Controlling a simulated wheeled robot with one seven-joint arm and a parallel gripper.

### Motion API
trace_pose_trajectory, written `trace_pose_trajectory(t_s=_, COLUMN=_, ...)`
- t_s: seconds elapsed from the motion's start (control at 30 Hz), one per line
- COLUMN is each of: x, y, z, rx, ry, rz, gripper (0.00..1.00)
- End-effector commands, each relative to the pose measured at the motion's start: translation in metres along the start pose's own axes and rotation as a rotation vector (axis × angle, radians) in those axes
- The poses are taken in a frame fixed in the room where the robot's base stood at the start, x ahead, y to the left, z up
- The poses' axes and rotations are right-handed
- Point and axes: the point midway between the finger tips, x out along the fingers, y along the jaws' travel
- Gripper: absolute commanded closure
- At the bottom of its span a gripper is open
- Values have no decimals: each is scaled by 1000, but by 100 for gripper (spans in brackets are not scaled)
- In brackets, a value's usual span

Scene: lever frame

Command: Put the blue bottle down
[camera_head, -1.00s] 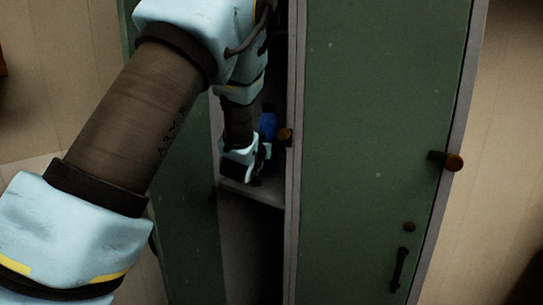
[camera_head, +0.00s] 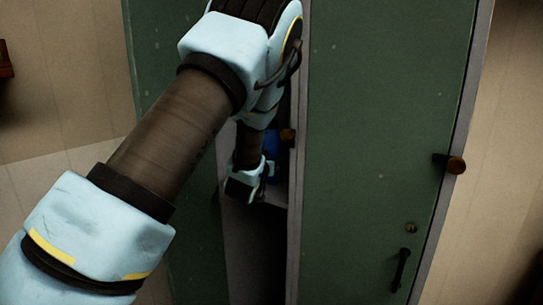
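The blue bottle (camera_head: 271,144) shows as a small dark blue patch inside the narrow opening of a green cabinet. It is mostly hidden behind my gripper and in shadow. My gripper (camera_head: 259,190) points down inside the opening, just in front of the bottle and to its left in the picture. The fingertips are dark and small, so I cannot see whether they close around the bottle. The bottle's base is hidden, so I cannot tell whether it touches the shelf (camera_head: 243,217).
The left green door (camera_head: 190,235) stands on the other side. Below the shelf is a dark space. My arm crosses the left of the view.

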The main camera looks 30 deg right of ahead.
Motion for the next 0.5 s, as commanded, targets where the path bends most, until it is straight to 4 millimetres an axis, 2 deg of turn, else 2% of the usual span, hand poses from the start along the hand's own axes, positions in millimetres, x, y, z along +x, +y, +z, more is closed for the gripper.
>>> trace_pose_trajectory(t_s=0.33, x=-1, y=0, z=-2, rx=0, ry=0, rz=0, gripper=0)
trace_pose_trajectory(t_s=0.5, x=-24, y=0, z=2, rx=-2, ry=0, rz=-2, gripper=0)
